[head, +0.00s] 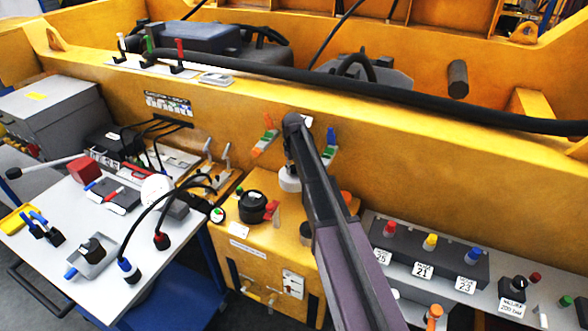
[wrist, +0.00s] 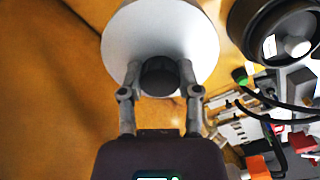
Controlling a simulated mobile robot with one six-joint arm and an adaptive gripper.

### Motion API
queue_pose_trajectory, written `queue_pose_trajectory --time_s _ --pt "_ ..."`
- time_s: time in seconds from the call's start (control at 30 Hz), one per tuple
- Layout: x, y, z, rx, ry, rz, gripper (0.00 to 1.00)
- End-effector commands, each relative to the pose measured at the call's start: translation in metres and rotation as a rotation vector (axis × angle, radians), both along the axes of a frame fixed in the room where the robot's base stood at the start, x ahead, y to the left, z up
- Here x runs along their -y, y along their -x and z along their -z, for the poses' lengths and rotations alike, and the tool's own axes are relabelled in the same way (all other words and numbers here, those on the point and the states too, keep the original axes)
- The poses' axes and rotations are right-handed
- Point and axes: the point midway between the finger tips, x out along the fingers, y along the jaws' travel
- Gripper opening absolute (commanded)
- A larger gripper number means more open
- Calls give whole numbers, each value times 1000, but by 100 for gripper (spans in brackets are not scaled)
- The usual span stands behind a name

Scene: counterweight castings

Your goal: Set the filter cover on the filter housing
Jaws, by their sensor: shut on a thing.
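The filter cover (wrist: 120,45) is a wide white disc with a dark round knob (wrist: 158,76) in the wrist view. My gripper (wrist: 158,85) has its two fingers closed on either side of that knob. In the head view part of the white cover (head: 289,181) shows beside my arm, above the yellow cabinet; the fingertips are hidden there. A black round body with a raised rim, which looks like the filter housing (wrist: 258,22), is at the upper right of the wrist view, apart from the cover. It appears to be the black cylinder (head: 252,208) on the cabinet in the head view.
The yellow cabinet (head: 262,248) also carries a dark cylinder (head: 307,234) beside my arm. A cluttered grey table (head: 95,275) with tools and cables stands at left. A dark box with coloured knobs (head: 430,252) is at right. A yellow wall (head: 400,160) rises behind.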

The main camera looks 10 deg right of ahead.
Motion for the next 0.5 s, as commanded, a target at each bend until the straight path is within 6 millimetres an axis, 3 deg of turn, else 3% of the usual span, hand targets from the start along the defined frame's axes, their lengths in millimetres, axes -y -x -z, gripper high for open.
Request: queue_pose_trajectory --time_s 0.2,0.5 --pt "0 0 -16 0 0 0 0" --pt "0 0 -20 0 0 0 0"
